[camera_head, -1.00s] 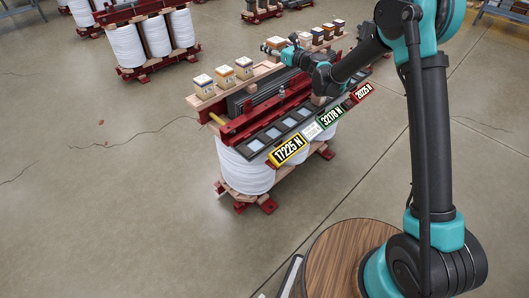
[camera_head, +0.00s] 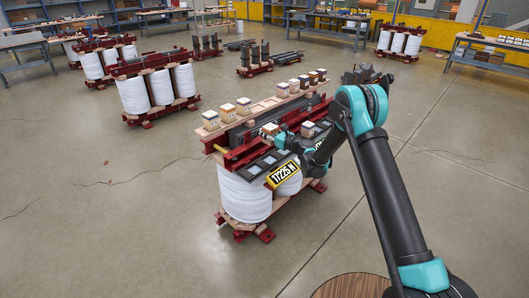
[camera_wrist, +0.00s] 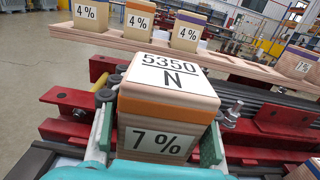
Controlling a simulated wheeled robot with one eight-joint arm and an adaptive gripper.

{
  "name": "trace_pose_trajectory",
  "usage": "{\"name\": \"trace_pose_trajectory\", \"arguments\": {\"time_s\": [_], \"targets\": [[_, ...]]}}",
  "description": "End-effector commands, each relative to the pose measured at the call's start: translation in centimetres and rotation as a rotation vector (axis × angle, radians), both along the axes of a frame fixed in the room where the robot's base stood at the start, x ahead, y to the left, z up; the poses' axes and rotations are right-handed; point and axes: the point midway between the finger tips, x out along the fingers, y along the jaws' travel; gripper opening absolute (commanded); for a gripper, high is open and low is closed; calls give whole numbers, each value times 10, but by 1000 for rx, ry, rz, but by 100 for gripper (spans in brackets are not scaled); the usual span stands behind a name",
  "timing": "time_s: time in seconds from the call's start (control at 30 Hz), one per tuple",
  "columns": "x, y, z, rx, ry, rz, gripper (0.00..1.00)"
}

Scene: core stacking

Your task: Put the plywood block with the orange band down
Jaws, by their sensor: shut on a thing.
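The plywood block with the orange band (camera_wrist: 168,107) fills the middle of the wrist view. Its white top label reads 5350 N and its front label 7 %. My gripper (camera_wrist: 160,140) is shut on it, with a finger at each side. In the head view, the block (camera_head: 269,129) and my gripper (camera_head: 280,137) are small, at the near side of the red clamp beam (camera_head: 245,152), close to the row of square pads (camera_head: 268,158). The block looks upright. Its underside is hidden, so I cannot tell whether it touches anything.
A wooden rail (camera_head: 262,105) behind carries several similar labelled blocks (camera_wrist: 138,20), with a gap in their row. Another block (camera_head: 308,128) stands right of my gripper. A bolt (camera_wrist: 233,112) rises beside the held block. A yellow 17225 N sign (camera_head: 283,175) hangs in front.

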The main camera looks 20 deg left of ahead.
Motion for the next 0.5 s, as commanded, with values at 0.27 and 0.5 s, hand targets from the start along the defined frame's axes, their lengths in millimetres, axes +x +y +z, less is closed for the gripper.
{"name": "trace_pose_trajectory", "arguments": {"time_s": [0.27,0.5], "targets": [[0,0,-60,0,0,0,4],[0,0,-76,0,0,0,4]]}}
